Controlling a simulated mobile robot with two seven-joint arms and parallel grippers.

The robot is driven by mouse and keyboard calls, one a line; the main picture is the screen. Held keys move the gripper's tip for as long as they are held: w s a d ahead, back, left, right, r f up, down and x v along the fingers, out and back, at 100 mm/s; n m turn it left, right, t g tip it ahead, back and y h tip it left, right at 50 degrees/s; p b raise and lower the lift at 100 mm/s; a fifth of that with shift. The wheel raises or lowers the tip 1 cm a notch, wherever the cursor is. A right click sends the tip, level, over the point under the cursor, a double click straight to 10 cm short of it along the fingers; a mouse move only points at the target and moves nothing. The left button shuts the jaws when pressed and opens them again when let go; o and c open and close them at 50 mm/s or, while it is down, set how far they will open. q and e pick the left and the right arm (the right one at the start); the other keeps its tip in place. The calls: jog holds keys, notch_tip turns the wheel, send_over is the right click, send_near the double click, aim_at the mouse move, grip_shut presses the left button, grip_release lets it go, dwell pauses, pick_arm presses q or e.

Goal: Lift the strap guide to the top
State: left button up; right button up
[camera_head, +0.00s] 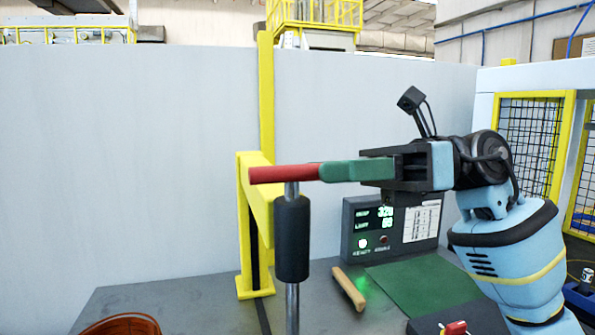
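A red bar (285,174) with a green end (343,171) lies level at the top of an upright metal rod (292,305) with a black sleeve (291,240). I cannot tell for certain which part is the strap guide. My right gripper (378,170) comes in from the right, with its black jaws above and below the bar's green end, and appears closed on it. The red end reaches in front of a yellow bracket (262,205) by a tall yellow post (265,95). Whether they touch is unclear. My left gripper is out of view.
A grey table (190,305) holds a dark control box (388,232) with a green display, a green mat (425,290) and a tan-handled item (349,288). A brown-orange basket (122,326) is cut off at lower left. A pale wall (120,150) stands behind. The left side is mostly clear.

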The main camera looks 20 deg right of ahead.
aim_at(298, 173)
jog(key=shift+a, duration=2.2)
grip_shut()
